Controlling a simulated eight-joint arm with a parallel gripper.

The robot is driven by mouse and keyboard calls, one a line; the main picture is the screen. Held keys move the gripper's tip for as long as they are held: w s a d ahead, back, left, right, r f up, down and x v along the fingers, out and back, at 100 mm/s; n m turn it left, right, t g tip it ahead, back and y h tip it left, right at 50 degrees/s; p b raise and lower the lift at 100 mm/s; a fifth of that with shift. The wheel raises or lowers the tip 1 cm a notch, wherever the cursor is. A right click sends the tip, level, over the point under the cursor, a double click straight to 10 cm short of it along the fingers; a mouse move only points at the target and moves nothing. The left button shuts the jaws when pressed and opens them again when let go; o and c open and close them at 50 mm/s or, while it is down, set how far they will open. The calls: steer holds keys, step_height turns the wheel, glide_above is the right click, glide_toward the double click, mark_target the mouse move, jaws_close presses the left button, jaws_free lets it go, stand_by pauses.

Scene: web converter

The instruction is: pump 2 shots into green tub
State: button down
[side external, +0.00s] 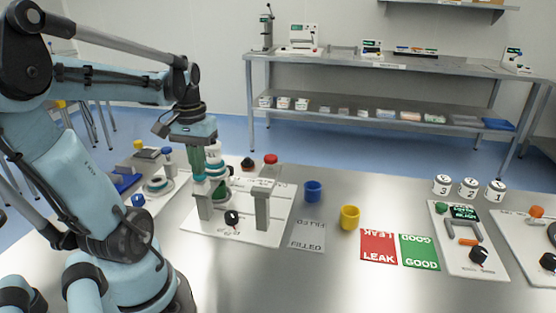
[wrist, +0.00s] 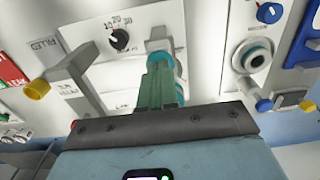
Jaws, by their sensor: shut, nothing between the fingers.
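A green tub (side external: 221,189) appears low beside the left grey post on the white dispenser board (side external: 240,235), partly hidden. My gripper (side external: 198,175) is over the left part of this board, with its green fingers pointing down, close to a white and teal pump-like part (side external: 214,162). In the wrist view my gripper's fingers (wrist: 158,58) are together and empty, and a teal and white part (wrist: 180,72) shows just behind them. Whether the fingers touch the pump, I cannot tell. The green tub is not clear in the wrist view.
A grey post (side external: 262,205) and black knob (side external: 231,217) stand on the board. A blue tub (side external: 313,191) and yellow tub (side external: 349,217) stand right of it, near the FILLED mat (side external: 307,236). Red LEAK (side external: 378,246) and green GOOD (side external: 420,252) mats lie farther right.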

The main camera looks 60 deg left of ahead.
stand_by(0.3)
steer(key=shift+r, duration=1.85)
steer(key=shift+f, duration=0.15)
steer(key=shift+f, duration=0.35)
steer(key=shift+f, duration=1.3)
steer(key=shift+r, duration=1.8)
step_height(320, 180, up, 6)
